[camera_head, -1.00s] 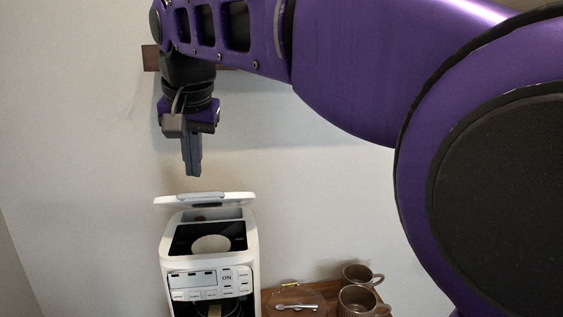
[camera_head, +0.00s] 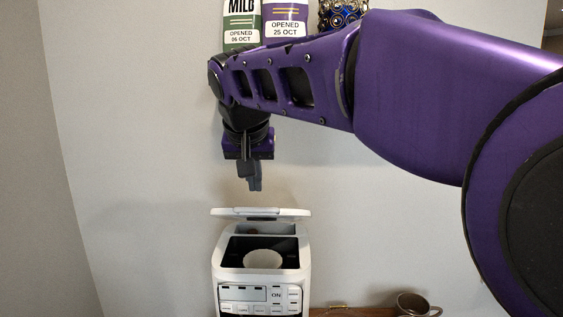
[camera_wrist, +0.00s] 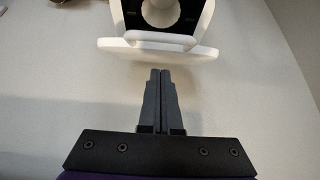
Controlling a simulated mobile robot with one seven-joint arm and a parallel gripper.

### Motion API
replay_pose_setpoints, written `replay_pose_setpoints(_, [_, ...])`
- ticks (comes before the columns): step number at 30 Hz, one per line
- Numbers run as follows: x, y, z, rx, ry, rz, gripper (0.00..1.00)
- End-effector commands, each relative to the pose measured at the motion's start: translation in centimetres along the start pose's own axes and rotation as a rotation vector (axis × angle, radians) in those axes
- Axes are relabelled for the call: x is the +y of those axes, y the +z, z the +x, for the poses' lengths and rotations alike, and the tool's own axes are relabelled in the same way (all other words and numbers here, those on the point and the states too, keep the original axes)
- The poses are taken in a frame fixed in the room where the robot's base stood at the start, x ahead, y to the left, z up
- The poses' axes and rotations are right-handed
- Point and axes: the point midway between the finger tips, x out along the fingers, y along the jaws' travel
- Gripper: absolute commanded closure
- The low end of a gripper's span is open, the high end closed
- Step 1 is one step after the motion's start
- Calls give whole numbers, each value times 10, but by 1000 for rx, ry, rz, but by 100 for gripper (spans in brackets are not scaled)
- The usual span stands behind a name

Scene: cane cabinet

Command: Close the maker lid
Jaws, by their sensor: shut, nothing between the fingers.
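The white coffee maker (camera_head: 218,270) stands against the wall in the head view, with its dark top well and round white opening exposed. Its lid (camera_head: 260,213) is raised at the back edge. My gripper (camera_head: 255,187) points down above the lid, shut and empty, with a gap between fingertips and lid. In the wrist view the shut fingers (camera_wrist: 160,72) point toward the lid (camera_wrist: 150,50), apart from it. The maker's open top (camera_wrist: 162,12) shows beyond the lid.
A brown mug (camera_head: 412,303) stands on a wooden surface (camera_head: 350,311) right of the maker. Labelled containers (camera_head: 285,22) and a blue-gold patterned object (camera_head: 340,12) are above my arm. The wall (camera_head: 130,170) left of the maker is bare.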

Motion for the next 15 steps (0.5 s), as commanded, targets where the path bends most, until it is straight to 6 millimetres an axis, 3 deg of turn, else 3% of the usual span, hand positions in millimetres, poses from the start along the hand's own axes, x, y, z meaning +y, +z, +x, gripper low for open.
replay_pose_setpoints(6, [0, 20, 4, 1, -1, -1, 100])
replay_pose_setpoints(15, [0, 24, 5, 1, -1, 1, 100])
